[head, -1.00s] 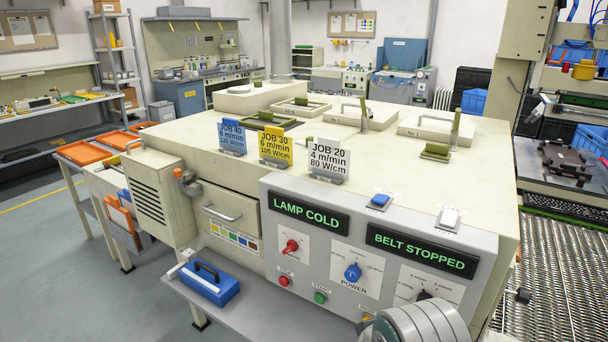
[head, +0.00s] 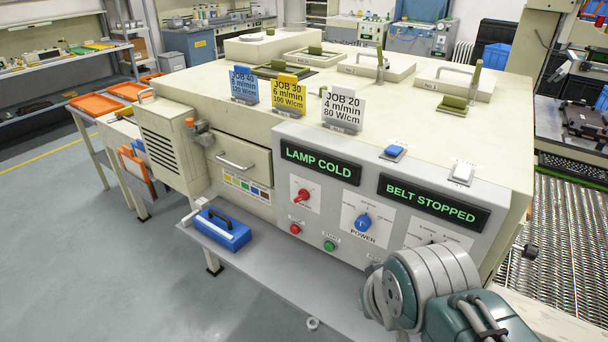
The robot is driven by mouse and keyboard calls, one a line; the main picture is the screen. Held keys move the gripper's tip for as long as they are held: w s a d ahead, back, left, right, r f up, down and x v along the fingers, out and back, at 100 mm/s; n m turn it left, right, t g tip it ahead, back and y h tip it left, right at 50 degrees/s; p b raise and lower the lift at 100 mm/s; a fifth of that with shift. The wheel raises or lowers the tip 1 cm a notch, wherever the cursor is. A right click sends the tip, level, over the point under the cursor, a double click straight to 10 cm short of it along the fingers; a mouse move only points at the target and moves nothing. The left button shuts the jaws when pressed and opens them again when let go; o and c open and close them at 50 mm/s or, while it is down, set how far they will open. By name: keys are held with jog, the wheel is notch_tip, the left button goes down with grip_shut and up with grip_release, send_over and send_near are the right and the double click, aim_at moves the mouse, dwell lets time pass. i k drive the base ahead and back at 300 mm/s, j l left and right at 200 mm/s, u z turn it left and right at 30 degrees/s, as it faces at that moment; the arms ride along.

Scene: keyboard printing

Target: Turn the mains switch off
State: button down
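A red rotary knob (head: 303,196) sits on a white plate at the left of the machine's grey control panel (head: 280,159). It looks like the mains switch, but its small label is unreadable. Its pointer looks tilted; I cannot tell which setting it marks. A display above it reads LAMP COLD (head: 320,162), and another reads BELT STOPPED (head: 434,203). A blue POWER knob (head: 362,222) is to the right of the red knob. My arm shows at the lower right, in front of the panel's right part and partly hiding a third dial there. My gripper is not visible.
Below the knobs are a red button (head: 295,229) and a green button (head: 330,246). A shelf (head: 262,275) juts out beneath the panel, carrying a blue handled block (head: 223,229). Job cards (head: 343,107) stand on top of the machine. Open floor lies at the left.

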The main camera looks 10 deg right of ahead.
aim_at(303, 195)
jog(key=k+l+u, duration=0.15)
jog(key=u, duration=0.25)
jog(key=k+l+u, duration=0.15)
jog(key=u, duration=0.3)
